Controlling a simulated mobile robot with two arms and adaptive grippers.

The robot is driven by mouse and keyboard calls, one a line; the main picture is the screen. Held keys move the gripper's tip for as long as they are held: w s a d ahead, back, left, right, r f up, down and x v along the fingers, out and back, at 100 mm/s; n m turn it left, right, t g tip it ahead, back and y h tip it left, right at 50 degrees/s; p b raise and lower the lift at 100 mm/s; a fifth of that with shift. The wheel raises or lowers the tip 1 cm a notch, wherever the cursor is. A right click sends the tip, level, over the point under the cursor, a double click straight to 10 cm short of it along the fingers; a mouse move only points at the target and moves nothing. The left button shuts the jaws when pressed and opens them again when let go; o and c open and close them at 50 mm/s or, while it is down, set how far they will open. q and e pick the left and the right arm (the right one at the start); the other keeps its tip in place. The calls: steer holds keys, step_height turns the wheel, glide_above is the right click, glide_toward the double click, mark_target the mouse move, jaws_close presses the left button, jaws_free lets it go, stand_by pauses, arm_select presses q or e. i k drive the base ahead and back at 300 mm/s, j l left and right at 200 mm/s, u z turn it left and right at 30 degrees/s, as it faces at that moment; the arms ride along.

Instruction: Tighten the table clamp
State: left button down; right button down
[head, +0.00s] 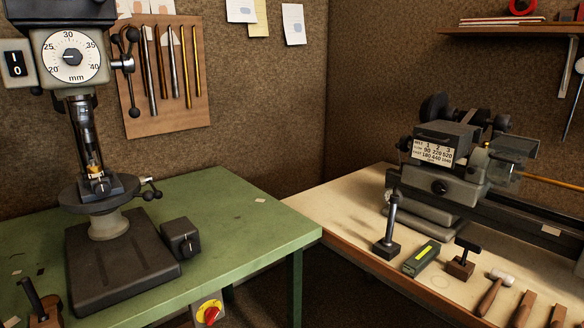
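A drill press stands on the green bench at the left. Its round table (68,196) sits on a pale column above a dark base (110,268). How tight the clamp is cannot be seen. Neither of my grippers is in view.
A dark box (180,238) stands on the green bench (235,225) right of the base. A red switch (209,313) is at the bench front. A feed handle (126,62) hangs above. A lathe (450,170) and several tools occupy the pale bench (330,205).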

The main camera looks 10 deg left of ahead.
mark_target(158, 195)
steer(key=u, duration=0.9)
